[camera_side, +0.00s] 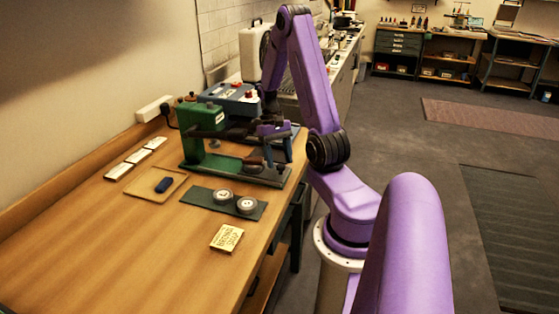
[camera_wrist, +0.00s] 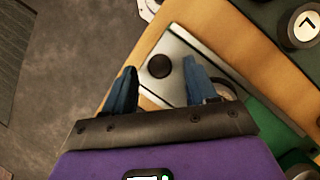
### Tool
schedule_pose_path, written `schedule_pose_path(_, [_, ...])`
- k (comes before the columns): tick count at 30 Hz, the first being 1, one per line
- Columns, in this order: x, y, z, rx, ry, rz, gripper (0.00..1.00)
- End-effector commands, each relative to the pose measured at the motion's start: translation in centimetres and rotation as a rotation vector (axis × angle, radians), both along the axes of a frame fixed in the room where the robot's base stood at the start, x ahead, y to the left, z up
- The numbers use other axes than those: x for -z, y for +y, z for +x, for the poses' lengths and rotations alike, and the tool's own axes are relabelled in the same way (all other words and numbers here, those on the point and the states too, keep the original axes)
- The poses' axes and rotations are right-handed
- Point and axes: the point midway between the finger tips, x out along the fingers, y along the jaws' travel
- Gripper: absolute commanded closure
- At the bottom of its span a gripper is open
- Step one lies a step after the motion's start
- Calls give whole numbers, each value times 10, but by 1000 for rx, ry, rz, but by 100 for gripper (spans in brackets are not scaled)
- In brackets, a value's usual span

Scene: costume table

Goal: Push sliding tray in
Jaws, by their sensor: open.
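A green press (camera_side: 203,138) stands on a green base near the far end of the wooden table. In the wrist view, a pale metal plate that appears to be the sliding tray (camera_wrist: 177,48) carries a round black knob (camera_wrist: 160,66). Part of the tray is hidden by my gripper. My gripper (camera_wrist: 160,85) has its two blue fingers spread apart, and the knob shows between them with nothing gripped. I cannot tell whether the fingers touch the tray. In the side view my gripper (camera_side: 272,150) is over the press's right end, partly blocking it.
A dark green mat (camera_side: 200,197) holds two round marked pieces (camera_side: 223,196). A yellow card (camera_side: 227,238) lies nearer. A shallow wooden tray with a blue item (camera_side: 164,185) is at left. A blue box (camera_side: 232,99) stands behind the press. The near tabletop is clear.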

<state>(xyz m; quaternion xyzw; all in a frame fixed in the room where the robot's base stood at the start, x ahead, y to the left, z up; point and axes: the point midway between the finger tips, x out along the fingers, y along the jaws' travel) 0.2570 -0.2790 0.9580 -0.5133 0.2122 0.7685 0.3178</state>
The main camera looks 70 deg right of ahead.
Motion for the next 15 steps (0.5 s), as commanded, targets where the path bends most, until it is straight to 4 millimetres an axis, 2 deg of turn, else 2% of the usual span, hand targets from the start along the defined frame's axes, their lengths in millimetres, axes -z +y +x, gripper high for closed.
schedule_pose_path(5, [9,3,-3,1,1,0,43])
schedule_pose_path(13, [10,3,-3,1,0,-1,43])
schedule_pose_path(14, [10,3,-3,1,0,-1,50])
schedule_pose_path(15, [10,3,-3,1,0,-1,63])
